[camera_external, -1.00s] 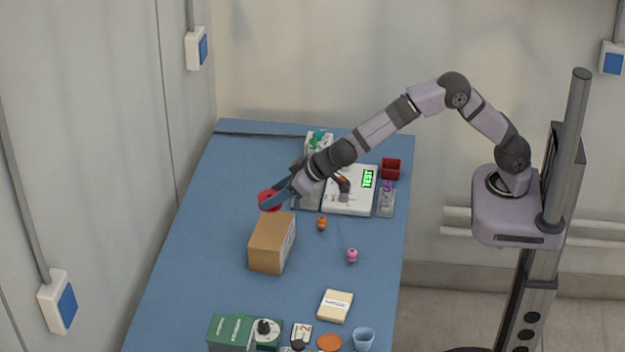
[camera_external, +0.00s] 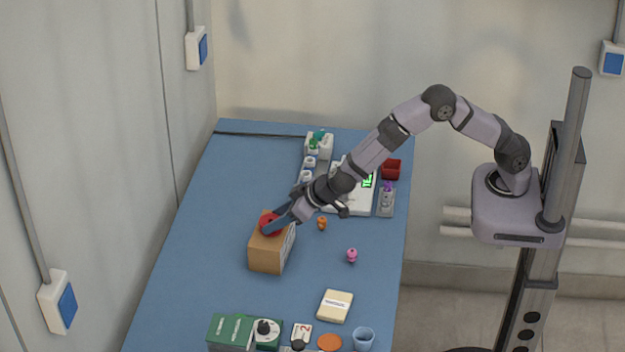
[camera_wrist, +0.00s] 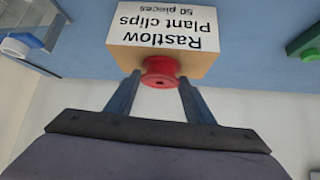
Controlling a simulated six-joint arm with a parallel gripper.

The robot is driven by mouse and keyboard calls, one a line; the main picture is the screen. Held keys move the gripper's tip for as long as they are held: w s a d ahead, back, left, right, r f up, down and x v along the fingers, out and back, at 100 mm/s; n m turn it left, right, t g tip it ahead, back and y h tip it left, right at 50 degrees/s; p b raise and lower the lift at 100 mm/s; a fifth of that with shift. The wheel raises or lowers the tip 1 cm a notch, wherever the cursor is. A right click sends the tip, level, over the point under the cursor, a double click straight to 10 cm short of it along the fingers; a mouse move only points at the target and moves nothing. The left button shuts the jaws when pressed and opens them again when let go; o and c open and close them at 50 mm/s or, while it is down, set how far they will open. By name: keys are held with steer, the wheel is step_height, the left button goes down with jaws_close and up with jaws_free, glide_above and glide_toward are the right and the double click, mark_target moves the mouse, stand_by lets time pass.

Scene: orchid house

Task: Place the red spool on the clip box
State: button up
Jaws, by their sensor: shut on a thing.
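The clip box (camera_external: 268,255) is a brown carton on the blue table, with a white label reading "Rastlow Plant clips 50 pieces" in the wrist view (camera_wrist: 168,28). The red spool (camera_external: 267,224) is at the top of the box in the external view. My gripper (camera_external: 272,228) is shut on the spool, coming in from the upper right. In the wrist view the spool (camera_wrist: 160,72) sits between my two fingers, right against the box's edge in the picture. I cannot tell whether it touches the box top.
An orange figure (camera_external: 322,223) and a pink figure (camera_external: 352,255) stand right of the box. A white device with a green display (camera_external: 350,203) and a dark red bin (camera_external: 391,169) lie behind. A cream packet (camera_external: 335,306) and green box (camera_external: 231,333) are in front. The table's left side is clear.

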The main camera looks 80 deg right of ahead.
steer(key=shift+f+b, duration=0.15)
steer(key=shift+b, duration=0.2)
steer(key=o, duration=1)
steer(key=shift+r+p, duration=0.3)
steer(key=shift+p, duration=0.1)
steer(key=b+v, duration=0.3)
steer(key=v, duration=0.9)
steer(key=shift+f, duration=0.1)
